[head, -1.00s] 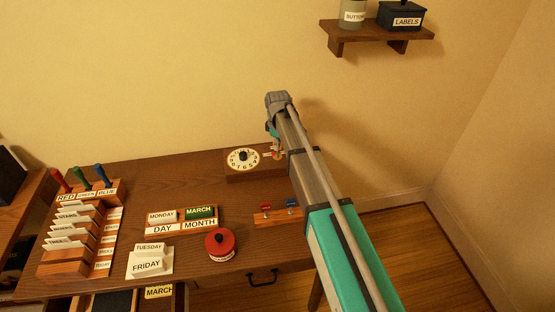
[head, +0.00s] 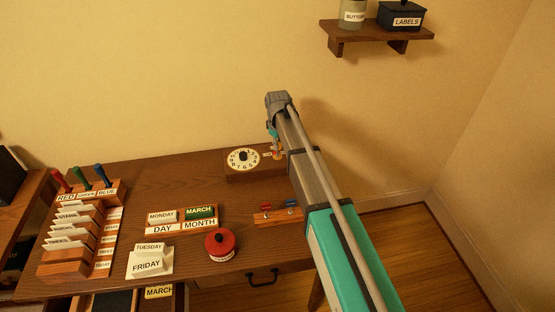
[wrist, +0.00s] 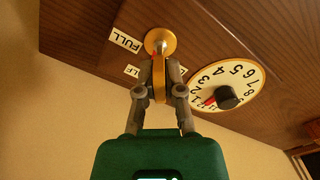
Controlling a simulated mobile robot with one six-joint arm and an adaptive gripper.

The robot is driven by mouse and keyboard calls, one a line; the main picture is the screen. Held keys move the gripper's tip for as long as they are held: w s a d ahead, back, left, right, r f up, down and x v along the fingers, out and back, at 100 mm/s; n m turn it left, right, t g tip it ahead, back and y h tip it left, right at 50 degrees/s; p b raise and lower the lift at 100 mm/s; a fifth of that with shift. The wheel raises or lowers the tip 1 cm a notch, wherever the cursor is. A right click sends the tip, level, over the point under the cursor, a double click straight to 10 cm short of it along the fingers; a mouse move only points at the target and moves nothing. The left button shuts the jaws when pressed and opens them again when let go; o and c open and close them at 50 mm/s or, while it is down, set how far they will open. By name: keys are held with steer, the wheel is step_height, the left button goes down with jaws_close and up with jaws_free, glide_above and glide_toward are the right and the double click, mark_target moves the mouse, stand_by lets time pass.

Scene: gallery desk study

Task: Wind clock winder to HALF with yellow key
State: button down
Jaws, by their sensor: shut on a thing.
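In the wrist view the round brass clock winder (wrist: 160,42) sits on the dark wooden box face. My gripper (wrist: 161,72) is shut on the yellow key (wrist: 159,90), whose flat bow stands between the fingers. The key points at the winder's centre and appears to meet it; the fingers hide how deep it sits. A FULL label (wrist: 125,40) lies left of the winder. The HALF label (wrist: 132,71) is partly hidden by the left finger. In the head view my gripper (head: 277,150) is at the right end of the clock box (head: 240,176).
The white numbered dial (wrist: 228,86) with a black knob is beside the winder; it also shows in the head view (head: 243,159). A switch block (head: 278,217), a red round container (head: 220,245) and calendar blocks (head: 182,220) stand in front. A shelf (head: 378,36) hangs above right.

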steer(key=shift+m, duration=0.7)
steer(key=shift+m, duration=0.9)
steer(key=c, duration=0.7)
jaws_free()
steer(key=shift+o, duration=0.3)
steer(key=o, duration=0.4)
steer(key=shift+o, duration=0.2)
